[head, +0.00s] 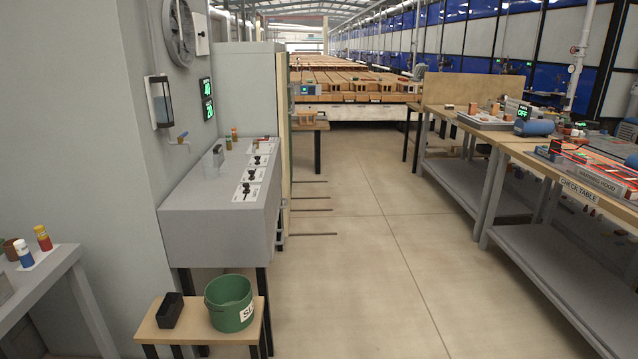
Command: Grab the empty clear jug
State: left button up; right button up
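A small pale grey, see-through-looking upright shape (213,161) stands on the back left of the grey console top (210,190), close to the wall. It may be the clear jug, but it is too small and faint to be sure, and I cannot tell whether it is empty. No other clear jug shows. Neither of my grippers is in view.
A tap (180,140) and a dark-filled gauge (160,101) are on the left wall. A green bucket (229,303) and a black box (170,310) stand on a low wooden bench. Workbenches (555,155) line the right. The floor between is clear, apart from rods beside the console.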

aim_at(210, 162)
jog(key=i+l+z, duration=0.1)
jog(key=i+z, duration=0.2)
jog(key=i, duration=0.45)
jog(key=i+z, duration=0.35)
jog(key=i, duration=0.35)
jog(key=i+u, duration=0.5)
jog(key=i+l+u, duration=0.15)
jog(key=i+u, duration=0.3)
jog(key=i, duration=0.15)
